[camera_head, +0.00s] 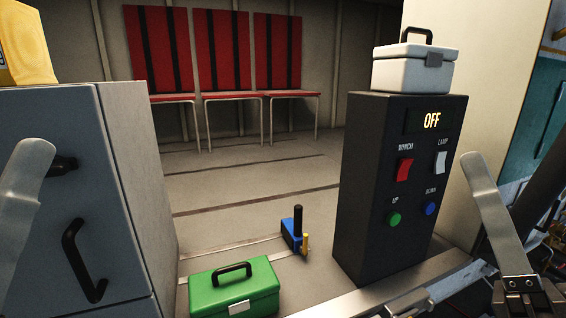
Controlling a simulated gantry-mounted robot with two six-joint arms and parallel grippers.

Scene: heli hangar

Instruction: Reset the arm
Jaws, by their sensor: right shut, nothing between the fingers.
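My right gripper (480,170) is at the right side, with its pale metal finger pointing up, just right of the dark control box (385,160). It is shut and empty, and a gap of background shows between it and the box. Part of my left gripper (32,155) shows at the left edge, in front of the grey cabinet (125,120). Only one metal finger of it is visible, so its opening cannot be told.
The control box reads OFF and has a red switch (404,170), a white switch (440,162), and green (393,218) and blue (430,208) buttons. A white case (410,72) sits on top. A green toolbox (205,293) and a blue tool (291,235) lie low. Red seats (225,60) stand behind.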

